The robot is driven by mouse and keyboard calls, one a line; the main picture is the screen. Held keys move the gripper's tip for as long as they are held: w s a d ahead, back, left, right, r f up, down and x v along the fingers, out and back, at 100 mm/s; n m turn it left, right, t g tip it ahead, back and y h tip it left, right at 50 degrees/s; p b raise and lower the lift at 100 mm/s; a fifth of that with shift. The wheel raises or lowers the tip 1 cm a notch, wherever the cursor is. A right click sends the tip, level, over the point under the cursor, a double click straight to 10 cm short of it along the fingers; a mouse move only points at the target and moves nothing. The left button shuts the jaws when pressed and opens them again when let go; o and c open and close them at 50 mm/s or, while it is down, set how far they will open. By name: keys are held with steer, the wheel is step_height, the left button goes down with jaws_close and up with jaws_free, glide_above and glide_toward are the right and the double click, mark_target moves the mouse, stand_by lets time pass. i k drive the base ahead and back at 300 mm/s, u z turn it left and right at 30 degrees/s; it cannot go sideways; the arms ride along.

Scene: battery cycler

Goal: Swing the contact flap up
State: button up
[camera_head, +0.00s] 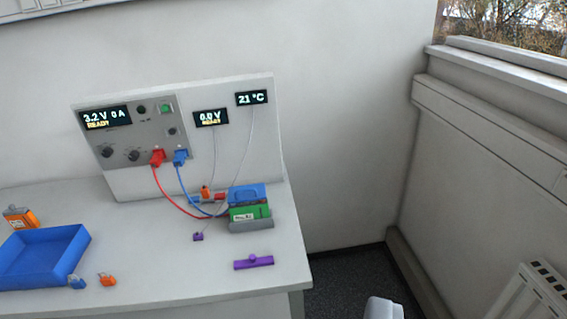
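A small battery holder with a grey base (252,225) stands near the right end of the white bench. A green block with a white label (243,217) sits in it. A blue part (247,194), which looks like the contact flap, is at the back of the holder, above and behind the green block. Its exact angle is too small to tell. Red and blue leads run to the holder's left side. My gripper's fingers do not show in this view, and nothing is seen touching the holder.
A grey panel (146,128) with a 3.2 V display stands behind, beside two smaller displays. A blue tray (42,272), orange and blue clips and a purple bar (253,263) lie on the bench (190,285). Floor (345,290) shows right; a pale rounded object (383,308) is at the bottom.

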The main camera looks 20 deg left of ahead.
mark_target(255, 191)
steer(key=u, duration=0.25)
steer(key=i, duration=1.15)
steer(key=u, duration=0.65)
